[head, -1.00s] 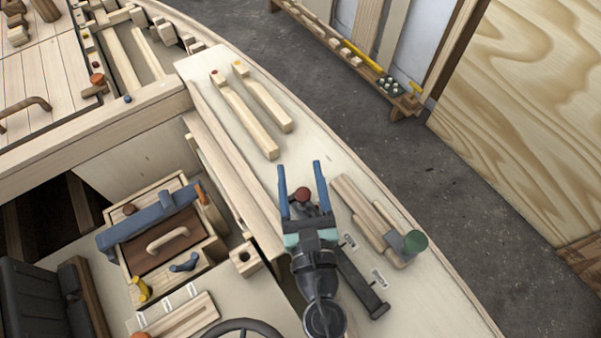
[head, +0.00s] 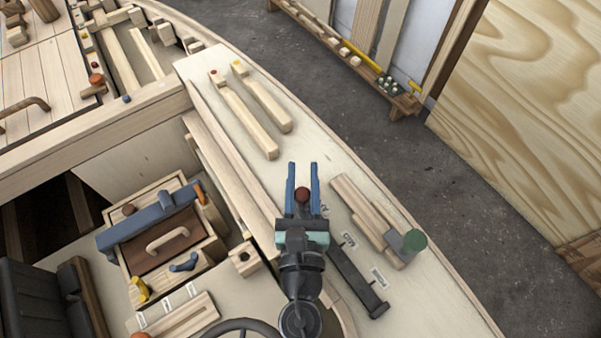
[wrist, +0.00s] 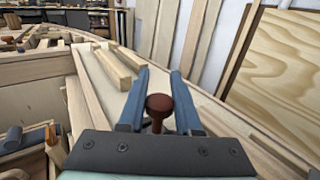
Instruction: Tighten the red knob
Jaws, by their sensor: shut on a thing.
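The red knob (head: 303,195) is a dark red round head, on the narrow side deck. In the wrist view the knob (wrist: 160,103) stands upright on a thin stem between my two blue fingers. My gripper (head: 303,170) is shut on it, with the fingertips reaching past it. The base of the knob is hidden by my gripper in both views.
A black bar (head: 358,285) lies nearer on the deck. Two pale wooden bars (head: 250,120) lie farther ahead. A wooden box with a handle (head: 165,245) sits lower left.

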